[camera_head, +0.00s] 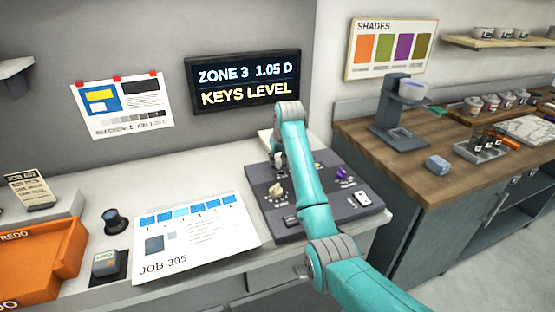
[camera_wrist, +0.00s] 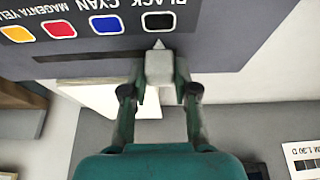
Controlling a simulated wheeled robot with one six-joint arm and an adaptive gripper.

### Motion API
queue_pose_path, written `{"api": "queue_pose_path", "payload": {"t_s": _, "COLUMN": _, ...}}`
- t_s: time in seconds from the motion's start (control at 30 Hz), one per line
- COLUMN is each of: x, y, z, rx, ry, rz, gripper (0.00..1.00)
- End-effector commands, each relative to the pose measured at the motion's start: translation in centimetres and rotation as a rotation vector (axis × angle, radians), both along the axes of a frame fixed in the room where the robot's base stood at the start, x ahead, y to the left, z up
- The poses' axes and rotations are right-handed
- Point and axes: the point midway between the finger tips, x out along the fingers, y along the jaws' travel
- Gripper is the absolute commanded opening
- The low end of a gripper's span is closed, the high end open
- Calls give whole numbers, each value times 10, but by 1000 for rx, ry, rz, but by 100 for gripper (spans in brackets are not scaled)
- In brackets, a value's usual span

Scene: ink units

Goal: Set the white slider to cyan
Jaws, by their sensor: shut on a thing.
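In the wrist view my gripper (camera_wrist: 159,88) is shut on the white slider (camera_wrist: 158,66), a pale block with a pointed tip. The tip lines up with the black patch (camera_wrist: 158,22), labelled BLACK. The blue CYAN patch (camera_wrist: 107,24) is just left of it, then the red MAGENTA patch (camera_wrist: 60,29) and the yellow patch (camera_wrist: 17,33). A dark slot (camera_wrist: 75,57) runs left from the slider.
The console also carries a cream knob (camera_head: 276,190), a purple knob (camera_head: 344,173) and a white switch (camera_head: 363,199). A JOB 305 sheet (camera_head: 190,262) lies to its left. The wall display (camera_head: 245,83) reads ZONE 3 1.05 D, KEYS LEVEL. A wooden counter (camera_head: 365,132) is right.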

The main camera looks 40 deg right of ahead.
Motion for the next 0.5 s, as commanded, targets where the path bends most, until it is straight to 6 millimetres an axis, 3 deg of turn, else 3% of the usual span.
{"api": "queue_pose_path", "payload": {"t_s": 0.23, "x": -11, "y": -39, "z": 1, "rx": -2, "ry": 0, "rz": -6, "gripper": 0}}
{"api": "queue_pose_path", "payload": {"t_s": 0.5, "x": -12, "y": -42, "z": 0, "rx": -2, "ry": -1, "rz": -2, "gripper": 0}}
